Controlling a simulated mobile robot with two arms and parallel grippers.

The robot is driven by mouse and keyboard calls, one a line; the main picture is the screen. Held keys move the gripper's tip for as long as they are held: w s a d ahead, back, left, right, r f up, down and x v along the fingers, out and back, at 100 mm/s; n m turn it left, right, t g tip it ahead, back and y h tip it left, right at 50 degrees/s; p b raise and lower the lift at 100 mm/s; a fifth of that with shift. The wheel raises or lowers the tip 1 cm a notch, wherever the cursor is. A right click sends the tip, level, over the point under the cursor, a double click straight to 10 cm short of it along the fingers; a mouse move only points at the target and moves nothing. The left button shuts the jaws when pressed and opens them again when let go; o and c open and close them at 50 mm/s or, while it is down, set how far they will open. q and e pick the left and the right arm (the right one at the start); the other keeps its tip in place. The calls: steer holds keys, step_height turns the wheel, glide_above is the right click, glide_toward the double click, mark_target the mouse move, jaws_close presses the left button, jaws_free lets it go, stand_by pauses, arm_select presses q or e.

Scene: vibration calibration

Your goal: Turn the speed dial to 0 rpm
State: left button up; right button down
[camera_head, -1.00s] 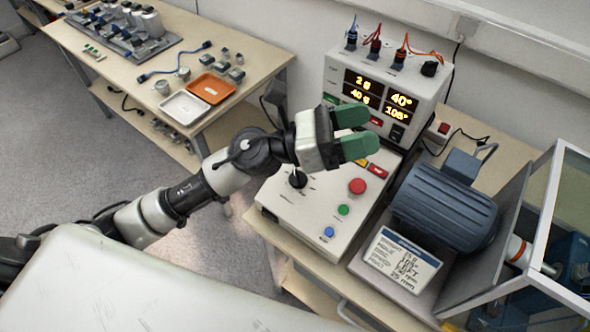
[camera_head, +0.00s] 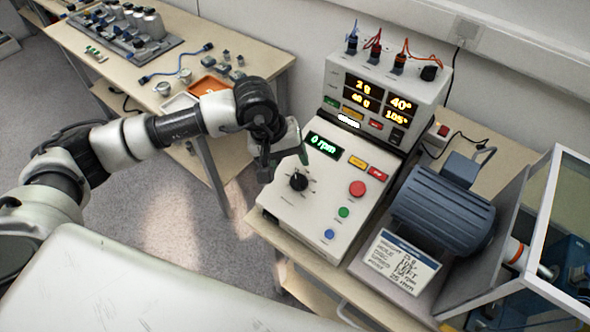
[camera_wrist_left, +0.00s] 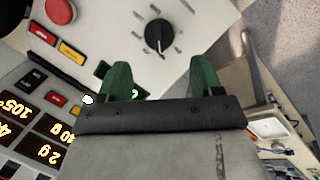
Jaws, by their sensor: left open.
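The speed dial (camera_head: 298,181) is a black knob with a white pointer line on the pale sloping control box (camera_head: 276,212). The wrist body hides part of the box there. My right gripper does not show.
A red button (camera_head: 357,188), a green button (camera_head: 343,212) and a blue button (camera_head: 329,233) sit right of the dial. A readout unit (camera_head: 385,95) stands behind. A blue motor (camera_head: 443,207) stands to the right. A side table (camera_head: 120,70) with trays is at the left.

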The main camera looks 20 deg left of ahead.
mark_target(295, 175)
arm_select(q)
steer(key=p+x, duration=0.1)
steer(key=x, duration=0.4)
steer(key=shift+d+f, duration=0.15)
steer(key=shift+f, duration=0.2)
